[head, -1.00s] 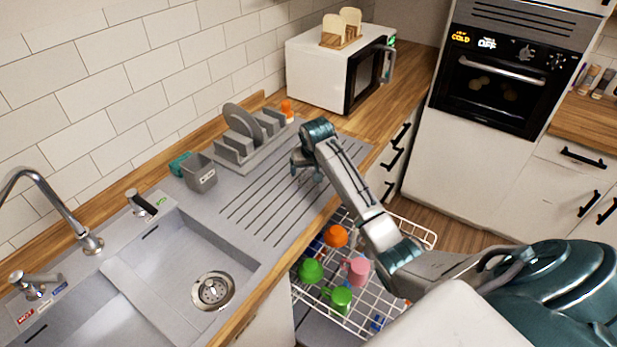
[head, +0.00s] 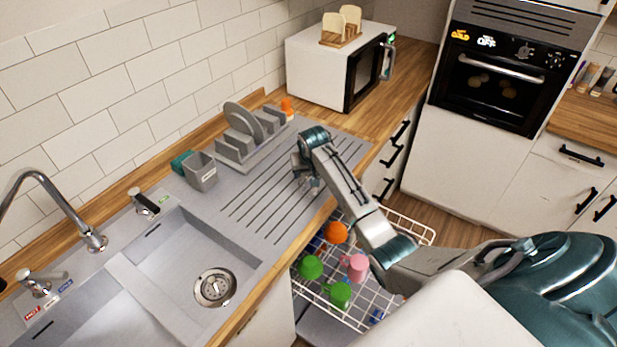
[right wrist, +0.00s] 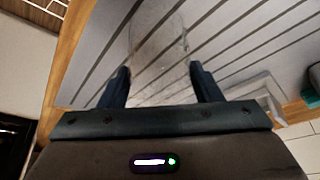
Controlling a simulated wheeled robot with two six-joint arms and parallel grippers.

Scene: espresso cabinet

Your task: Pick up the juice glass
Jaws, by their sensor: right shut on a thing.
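The juice glass (right wrist: 158,45) is clear and hard to see. In the right wrist view it stands out faintly against the grooved drainboard, between the two dark fingers. My right gripper (right wrist: 161,80) is shut on it, one finger on each side. In the head view my right gripper (head: 308,182) is over the drainboard (head: 262,205), and the glass cannot be made out clearly there. I cannot tell whether the glass touches the drainboard. My left gripper is not in view.
A grey dish rack with plates (head: 243,122) and a grey holder (head: 201,172) stand behind the drainboard. The sink (head: 185,260) is at left. An open dishwasher rack (head: 410,228) with several cups is below. A microwave (head: 318,72) stands at the back.

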